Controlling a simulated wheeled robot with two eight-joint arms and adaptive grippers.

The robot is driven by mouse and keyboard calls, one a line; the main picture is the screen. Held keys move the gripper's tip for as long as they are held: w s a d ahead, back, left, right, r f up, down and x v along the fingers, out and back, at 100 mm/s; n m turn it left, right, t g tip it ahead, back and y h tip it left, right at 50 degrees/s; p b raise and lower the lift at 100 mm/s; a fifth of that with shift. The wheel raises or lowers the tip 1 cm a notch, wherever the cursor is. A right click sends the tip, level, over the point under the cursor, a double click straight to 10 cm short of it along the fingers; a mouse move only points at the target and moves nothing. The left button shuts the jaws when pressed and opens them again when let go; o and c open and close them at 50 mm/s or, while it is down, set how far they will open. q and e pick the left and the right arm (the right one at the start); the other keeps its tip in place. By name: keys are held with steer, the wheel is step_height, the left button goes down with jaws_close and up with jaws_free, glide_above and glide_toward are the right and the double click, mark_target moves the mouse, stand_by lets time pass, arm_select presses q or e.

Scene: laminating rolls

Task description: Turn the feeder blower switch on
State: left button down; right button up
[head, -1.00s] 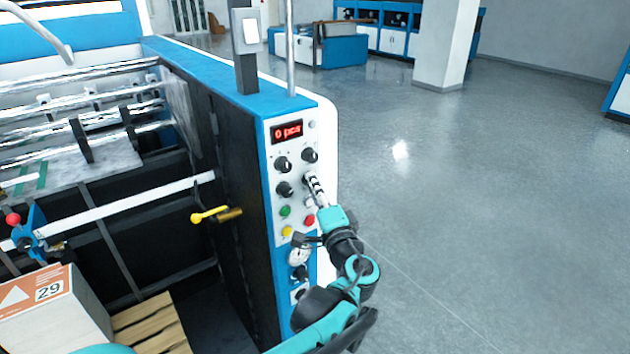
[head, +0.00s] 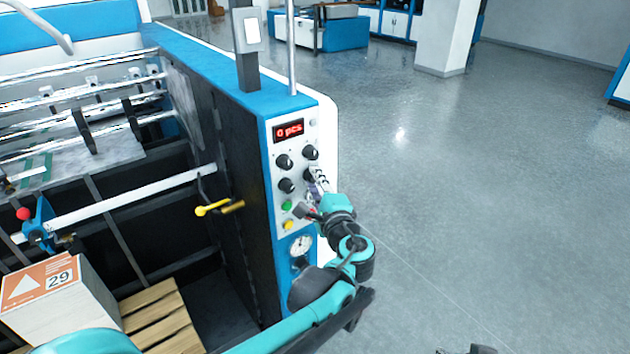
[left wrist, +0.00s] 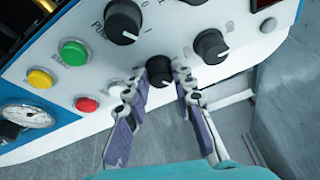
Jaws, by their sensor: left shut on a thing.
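The control panel (head: 290,215) on the machine's end face carries several black rotary switches. My left gripper (head: 317,183) is at the lower right switch (head: 309,174), which it partly covers in the head view. In the left wrist view my left gripper (left wrist: 160,77) has one finger on each side of this black switch (left wrist: 159,68) and is shut on it. The switch's label and setting cannot be read. A dark part at the bottom edge of the head view (head: 480,350) may belong to my right gripper; its jaws do not show.
Near the held switch are other knobs (left wrist: 124,20) (left wrist: 211,46), a green button (left wrist: 73,52), a yellow button (left wrist: 39,78) and a red button (left wrist: 87,104). A gauge (head: 300,245) sits below. The display (head: 288,131) shows 0 pcs. Open floor (head: 480,200) lies right.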

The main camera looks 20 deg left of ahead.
stand_by(0.3)
arm_select(q)
steer(key=c, duration=1.3)
jaws_free()
steer(key=shift+o, duration=0.2)
steer(key=shift+s+d, duration=0.1)
steer(key=v, duration=1.1)
steer(key=shift+s+d, duration=0.15)
steer(key=shift+s, duration=0.25)
